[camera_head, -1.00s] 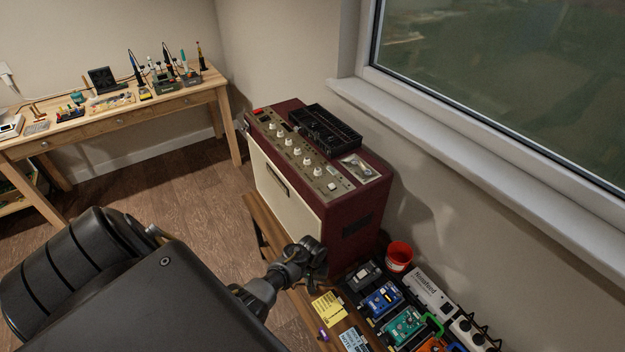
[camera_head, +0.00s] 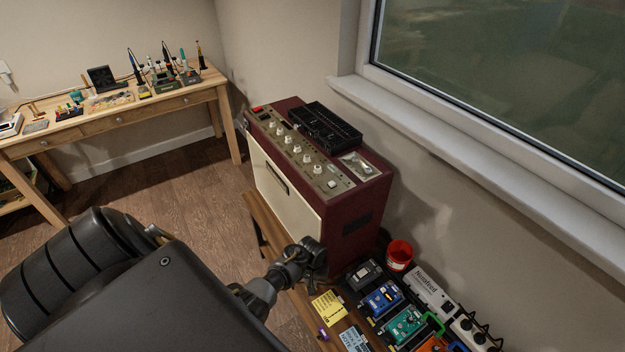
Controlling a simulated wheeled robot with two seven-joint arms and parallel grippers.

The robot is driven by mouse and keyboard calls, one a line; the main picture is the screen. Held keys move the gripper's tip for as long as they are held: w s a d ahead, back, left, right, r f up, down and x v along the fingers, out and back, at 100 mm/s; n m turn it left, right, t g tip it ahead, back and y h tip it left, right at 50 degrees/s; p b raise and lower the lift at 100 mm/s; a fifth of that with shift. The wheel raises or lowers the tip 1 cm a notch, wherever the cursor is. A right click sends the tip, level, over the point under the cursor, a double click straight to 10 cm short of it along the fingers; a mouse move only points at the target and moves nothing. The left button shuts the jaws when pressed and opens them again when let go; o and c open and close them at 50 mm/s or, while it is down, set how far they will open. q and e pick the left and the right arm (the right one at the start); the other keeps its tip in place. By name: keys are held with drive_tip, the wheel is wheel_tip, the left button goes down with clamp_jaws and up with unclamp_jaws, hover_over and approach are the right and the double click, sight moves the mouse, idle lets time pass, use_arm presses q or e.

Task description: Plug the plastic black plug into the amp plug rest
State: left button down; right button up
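The amp (camera_head: 345,232) is a dark red cabinet with a cream front, standing on a wooden bench. Its control panel (camera_head: 300,150) has a row of white knobs. A small grey panel (camera_head: 357,166) sits at the right end of its top; I cannot make out which part is the plug rest. The black plastic plug cannot be made out. A dark arm of mine comes in from the lower left, and its end, my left gripper (camera_head: 314,256), is by the amp's lower front corner. Its fingers are not distinguishable, nor whether it holds anything. My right gripper is not in view.
A black slotted tray (camera_head: 325,127) lies on the amp. Right of the gripper are a pedalboard with coloured pedals (camera_head: 382,299), a red cup (camera_head: 399,255), a power strip (camera_head: 470,332) and a yellow note (camera_head: 328,307). A workbench (camera_head: 110,119) stands far left.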

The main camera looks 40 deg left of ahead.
use_arm(q)
drive_tip(key=shift+f+b, duration=0.35)
drive_tip(key=shift+f, duration=0.25)
drive_tip(key=c, duration=1.3)
unclamp_jaws()
drive_tip(key=shift+c, duration=0.2)
drive_tip(key=shift+o, duration=0.4)
drive_tip(key=o, duration=0.3)
drive_tip(key=shift+o, duration=0.2)
